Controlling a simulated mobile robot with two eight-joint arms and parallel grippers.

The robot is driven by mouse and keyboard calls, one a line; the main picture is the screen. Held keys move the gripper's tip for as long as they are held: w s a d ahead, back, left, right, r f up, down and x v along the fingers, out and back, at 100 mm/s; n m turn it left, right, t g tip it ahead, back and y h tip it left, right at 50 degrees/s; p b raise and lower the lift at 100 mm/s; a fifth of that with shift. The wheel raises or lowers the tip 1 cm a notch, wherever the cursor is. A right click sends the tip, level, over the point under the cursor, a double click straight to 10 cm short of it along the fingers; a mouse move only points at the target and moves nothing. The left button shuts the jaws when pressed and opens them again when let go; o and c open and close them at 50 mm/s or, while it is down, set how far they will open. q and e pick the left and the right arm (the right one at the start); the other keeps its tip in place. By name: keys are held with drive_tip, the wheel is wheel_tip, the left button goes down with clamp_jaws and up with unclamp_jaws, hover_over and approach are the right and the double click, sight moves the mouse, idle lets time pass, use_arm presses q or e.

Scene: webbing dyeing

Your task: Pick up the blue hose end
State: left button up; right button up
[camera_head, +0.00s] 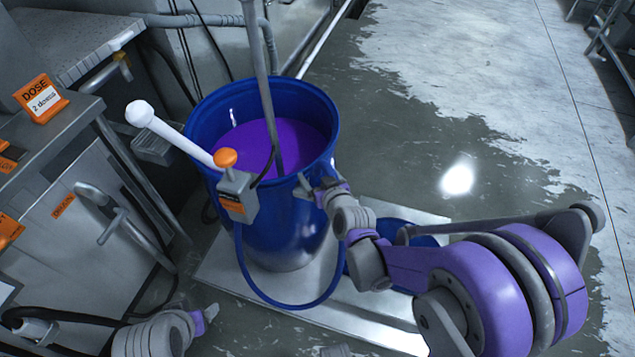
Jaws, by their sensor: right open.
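The blue hose (291,306) hangs from a grey box (238,195) on the rim of a blue barrel (285,235). It loops low in front of the barrel and rises toward my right arm, where it passes out of sight. I cannot make out its free end. My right gripper (309,188) is open at the barrel's front right side, just below the rim and right of the grey box. Whether it touches the barrel is unclear. My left gripper (208,313) is low at the bottom left, apart from the hose; its jaw opening is unclear.
The barrel holds purple liquid (270,145), with a grey pole (262,80) standing in it. It stands on a pale platform (225,272). A white handle (165,128) leans over the rim. A metal bench (45,145) with orange labels fills the left. Wet floor lies open at right.

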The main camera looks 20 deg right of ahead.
drive_tip(key=shift+x, duration=1.2)
drive_tip(key=shift+s, duration=0.1)
clamp_jaws()
